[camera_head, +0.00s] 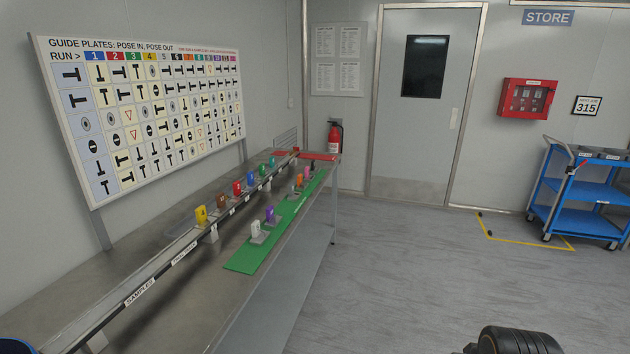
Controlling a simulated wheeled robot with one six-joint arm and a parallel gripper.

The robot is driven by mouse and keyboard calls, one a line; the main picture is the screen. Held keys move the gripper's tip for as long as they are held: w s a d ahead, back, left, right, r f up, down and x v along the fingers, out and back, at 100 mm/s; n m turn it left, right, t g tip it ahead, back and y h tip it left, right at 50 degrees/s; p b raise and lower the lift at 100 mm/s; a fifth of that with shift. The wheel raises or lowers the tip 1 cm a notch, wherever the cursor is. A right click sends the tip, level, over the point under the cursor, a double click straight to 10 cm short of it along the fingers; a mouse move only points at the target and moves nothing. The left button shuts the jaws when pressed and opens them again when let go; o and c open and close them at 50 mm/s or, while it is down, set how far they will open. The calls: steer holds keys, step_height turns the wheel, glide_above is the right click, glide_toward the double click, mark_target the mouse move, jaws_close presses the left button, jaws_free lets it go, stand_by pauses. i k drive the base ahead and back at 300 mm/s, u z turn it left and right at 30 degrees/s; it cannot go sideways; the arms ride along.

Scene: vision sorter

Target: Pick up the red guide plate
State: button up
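A small red plate (237,188) stands upright on the long rail (175,252) that runs along the bench, between a brown plate (221,202) and a blue plate (250,179). Its mark is too small to read. On the green mat (245,262) in front of the rail stand a white plate (255,229), a purple plate (270,214), an orange plate (299,179) and small plates farther back whose colours are hard to tell. My gripper is not in view. A dark rounded part at the bottom right looks like part of my arm.
A yellow plate (201,214) and green plates (263,170) also stand on the rail. A chart board (150,110) hangs behind the bench (190,315). A red bar (318,156) lies at its far end. Open floor (400,270) is to the right; a blue cart (585,190) stands beyond.

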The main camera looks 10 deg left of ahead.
mark_target(239, 194)
steer(key=z, duration=0.1)
steer(key=i, duration=2.05)
steer(key=u, duration=0.7)
steer(key=i, duration=0.95)
steer(key=u, duration=1.7)
steer(key=i, duration=0.75)
steer(key=u, duration=0.6)
